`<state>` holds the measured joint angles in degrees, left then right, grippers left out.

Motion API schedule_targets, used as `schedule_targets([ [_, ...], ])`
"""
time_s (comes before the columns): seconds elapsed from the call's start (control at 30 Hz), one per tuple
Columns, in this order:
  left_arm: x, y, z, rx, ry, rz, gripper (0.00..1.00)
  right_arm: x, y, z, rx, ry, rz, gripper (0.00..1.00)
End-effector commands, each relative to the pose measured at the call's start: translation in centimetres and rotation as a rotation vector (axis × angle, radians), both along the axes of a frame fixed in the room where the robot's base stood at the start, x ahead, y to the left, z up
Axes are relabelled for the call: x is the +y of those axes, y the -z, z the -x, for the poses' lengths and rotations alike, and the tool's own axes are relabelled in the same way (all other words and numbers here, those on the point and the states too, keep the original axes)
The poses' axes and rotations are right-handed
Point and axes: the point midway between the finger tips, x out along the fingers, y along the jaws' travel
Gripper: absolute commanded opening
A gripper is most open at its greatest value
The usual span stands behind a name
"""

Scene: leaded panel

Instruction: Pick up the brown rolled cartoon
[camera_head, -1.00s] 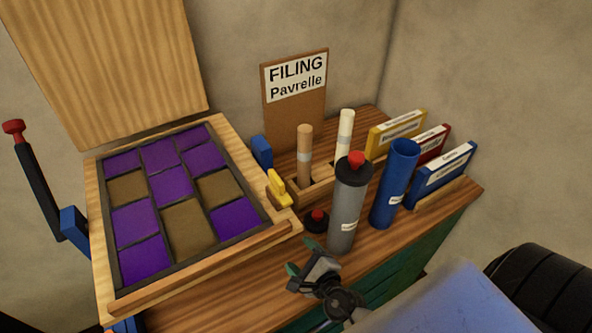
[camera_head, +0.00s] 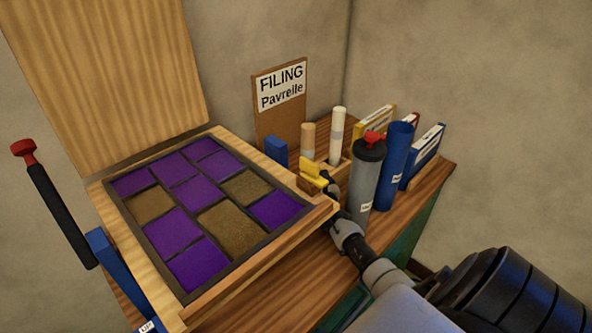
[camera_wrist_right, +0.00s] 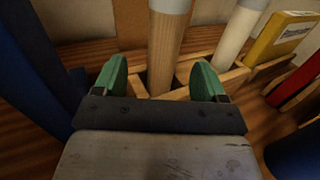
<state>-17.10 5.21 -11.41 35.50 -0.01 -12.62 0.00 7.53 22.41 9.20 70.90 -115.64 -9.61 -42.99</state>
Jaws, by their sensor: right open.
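The brown rolled carton (camera_head: 308,140) stands upright in a wooden holder on the desk, with a pale band around it. In the head view its lower part is hidden behind the yellow clip and my arm. In the right wrist view the brown roll (camera_wrist_right: 166,50) rises from its slot, just beyond and between the two green fingertips. My right gripper (camera_wrist_right: 160,82) is open, with nothing between its fingers that I can see touching. In the head view its fingers are mostly hidden near the yellow clip. My left gripper is not in view.
A white roll (camera_head: 337,135) stands right of the brown one. A grey bottle (camera_head: 366,180) and a blue tube (camera_head: 394,165) stand close on the right of my arm.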

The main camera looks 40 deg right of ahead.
Motion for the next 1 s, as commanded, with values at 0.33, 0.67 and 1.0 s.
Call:
schedule_targets([
  [0.33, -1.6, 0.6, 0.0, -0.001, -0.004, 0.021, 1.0, -1.3, 0.0, -2.6, 0.003, 0.001, 0.004, 0.72],
  [0.67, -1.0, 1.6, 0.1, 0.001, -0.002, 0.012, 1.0, -2.8, 0.4, -6.1, 0.001, 0.002, 0.003, 0.72],
  [1.0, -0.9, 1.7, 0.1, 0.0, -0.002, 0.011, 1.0, -3.1, 0.3, -6.9, 0.003, 0.001, 0.002, 0.72],
])
